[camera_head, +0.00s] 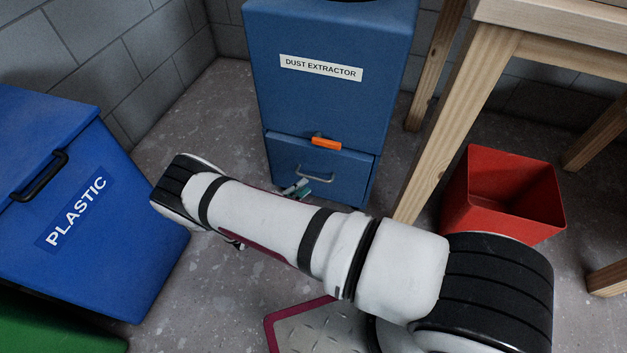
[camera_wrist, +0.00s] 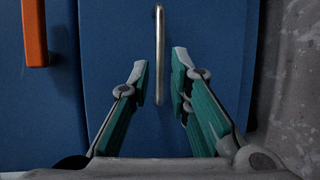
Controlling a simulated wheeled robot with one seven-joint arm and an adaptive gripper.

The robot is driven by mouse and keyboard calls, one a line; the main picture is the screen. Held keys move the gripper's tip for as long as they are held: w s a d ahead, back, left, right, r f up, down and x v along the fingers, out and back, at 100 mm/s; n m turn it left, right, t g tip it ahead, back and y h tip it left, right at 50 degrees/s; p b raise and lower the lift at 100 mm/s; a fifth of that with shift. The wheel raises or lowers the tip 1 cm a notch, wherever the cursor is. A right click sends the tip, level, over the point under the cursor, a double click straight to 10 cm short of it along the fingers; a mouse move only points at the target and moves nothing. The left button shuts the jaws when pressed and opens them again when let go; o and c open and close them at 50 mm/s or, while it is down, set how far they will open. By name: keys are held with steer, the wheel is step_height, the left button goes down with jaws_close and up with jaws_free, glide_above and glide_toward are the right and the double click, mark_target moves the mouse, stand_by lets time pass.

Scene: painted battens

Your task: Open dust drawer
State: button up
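The dust drawer (camera_head: 345,175) is the lower blue front of the dust extractor (camera_head: 330,100), and it looks closed. Its metal handle (camera_head: 315,175) also shows in the wrist view (camera_wrist: 159,50) as an upright bar. An orange latch (camera_head: 326,142) sits at the drawer's top edge, and it shows at the left of the wrist view (camera_wrist: 35,35). My gripper (camera_wrist: 160,75) is open, with one fingertip on each side of the handle's lower end in the picture. I cannot tell whether the fingers touch it. In the head view my arm hides part of the gripper.
A blue plastic bin (camera_head: 120,240) stands at left, with a green bin (camera_head: 50,325) in front of it. A wooden table leg (camera_head: 455,125) and a red open bin (camera_head: 475,205) are right of the extractor. Bare floor (camera_head: 180,120) lies left of the extractor.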

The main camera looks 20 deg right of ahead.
mark_target(314, 177)
steer(key=b+x, duration=0.1)
steer(key=x, duration=0.5)
steer(key=shift+w+d+b, duration=0.15)
steer(key=shift+d+b, duration=0.05)
steer(key=shift+b, duration=0.2)
jaws_close()
